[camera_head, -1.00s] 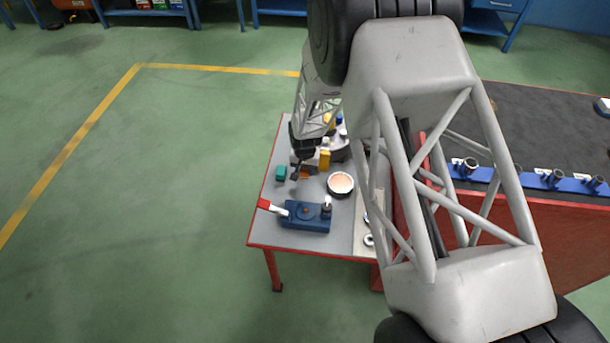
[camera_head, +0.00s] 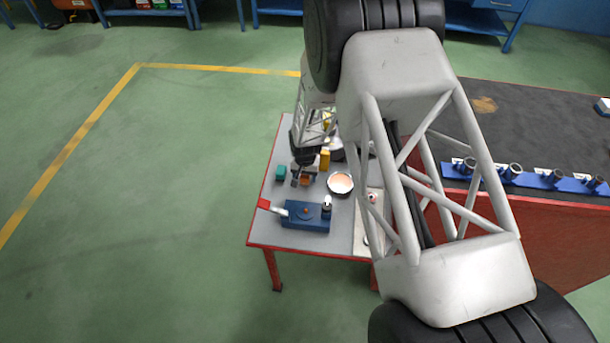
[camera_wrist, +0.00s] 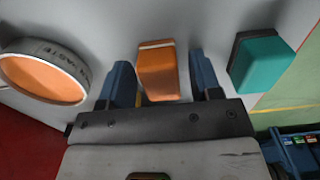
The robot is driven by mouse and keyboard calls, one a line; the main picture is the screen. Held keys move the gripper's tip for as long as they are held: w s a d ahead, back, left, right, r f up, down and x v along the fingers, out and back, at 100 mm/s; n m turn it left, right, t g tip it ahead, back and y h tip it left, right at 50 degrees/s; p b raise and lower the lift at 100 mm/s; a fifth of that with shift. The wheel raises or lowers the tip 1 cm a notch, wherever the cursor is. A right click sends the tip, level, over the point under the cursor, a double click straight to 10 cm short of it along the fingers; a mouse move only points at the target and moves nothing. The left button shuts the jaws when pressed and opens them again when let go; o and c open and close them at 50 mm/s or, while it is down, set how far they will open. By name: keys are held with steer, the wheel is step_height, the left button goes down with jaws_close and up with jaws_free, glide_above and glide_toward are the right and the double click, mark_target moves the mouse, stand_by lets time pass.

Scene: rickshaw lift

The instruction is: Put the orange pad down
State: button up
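The orange pad (camera_wrist: 157,72) lies between the two blue fingers of my gripper (camera_wrist: 160,60) in the wrist view, with a visible gap on each side. My gripper is open around it, with neither finger touching it. In the head view my gripper (camera_head: 303,180) is low over the grey table (camera_head: 262,222), and the orange pad (camera_head: 306,181) shows small between its fingers. The pad seems to rest on the table, but its underside is hidden.
A teal block (camera_wrist: 260,62) stands close beside the right finger in the wrist view. A round bowl with orange inside (camera_wrist: 42,72) is on the left.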

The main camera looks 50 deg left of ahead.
steer(key=shift+r, duration=0.15)
step_height(320, 180, up, 12)
stand_by(1.0)
stand_by(0.5)
stand_by(0.5)
